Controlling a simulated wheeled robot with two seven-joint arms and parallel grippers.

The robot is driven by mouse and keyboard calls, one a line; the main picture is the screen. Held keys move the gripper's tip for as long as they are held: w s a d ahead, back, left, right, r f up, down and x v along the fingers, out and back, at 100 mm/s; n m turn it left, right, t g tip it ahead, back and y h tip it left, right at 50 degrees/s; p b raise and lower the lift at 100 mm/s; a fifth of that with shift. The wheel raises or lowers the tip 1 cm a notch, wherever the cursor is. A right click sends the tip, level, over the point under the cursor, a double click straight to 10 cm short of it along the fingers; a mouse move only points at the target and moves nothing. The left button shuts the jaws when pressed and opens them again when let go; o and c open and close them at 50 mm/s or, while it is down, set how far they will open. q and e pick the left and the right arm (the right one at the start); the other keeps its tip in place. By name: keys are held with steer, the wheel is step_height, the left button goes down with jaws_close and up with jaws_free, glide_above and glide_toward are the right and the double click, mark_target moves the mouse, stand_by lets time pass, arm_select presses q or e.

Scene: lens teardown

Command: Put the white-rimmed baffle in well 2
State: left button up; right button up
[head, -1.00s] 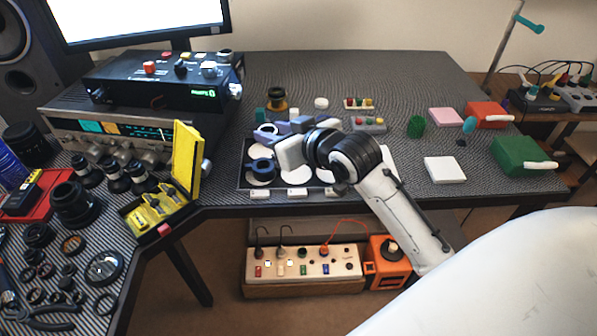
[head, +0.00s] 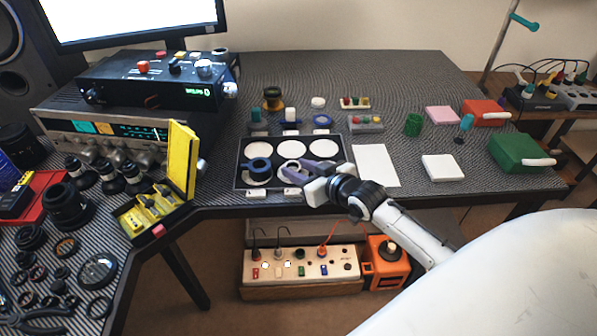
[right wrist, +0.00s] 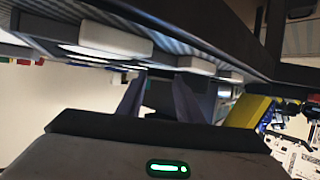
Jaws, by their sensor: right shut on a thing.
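The black tray (head: 240,160) with round white wells stands at the table's front middle. My right gripper (head: 291,170) is over its front middle well, shut on a small pale ring-like piece, which looks like the white-rimmed baffle (head: 288,166). The fingers partly hide it, and I cannot tell whether it touches the well floor. In the right wrist view the two fingers (right wrist: 158,98) are close to the tray, with the held piece hard to make out. A dark blue ring (head: 257,168) lies in the front left well. The well numbers are unreadable. My left gripper is out of view.
White label blocks (head: 257,194) line the tray's front edge. Behind the tray stand a teal piece (head: 256,116), a white piece (head: 291,115) and a blue ring (head: 322,121). A yellow open case (head: 183,160) is at left. A white sheet (head: 375,165) lies right of the tray.

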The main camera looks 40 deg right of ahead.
steer(key=shift+f, duration=0.25)
steer(key=shift+f, duration=0.1)
steer(key=o, duration=0.7)
steer(key=shift+s, duration=0.1)
steer(key=p+v, duration=0.2)
steer(key=v, duration=0.9)
steer(key=s+a+f+g, duration=0.1)
steer(key=s+a+f, duration=0.4)
steer(key=a+f, duration=0.1)
steer(key=s+a+f+n+g+y, duration=0.1)
steer(key=s+a+f+g, duration=0.1)
steer(key=s+a+f, duration=0.4)
steer(key=s+a+f+g+y, duration=0.1)
steer(key=s+a+f+g, duration=0.1)
steer(key=s+a+f, duration=0.4)
steer(key=shift+a+f+n, duration=0.25)
steer(key=shift+n, duration=0.05)
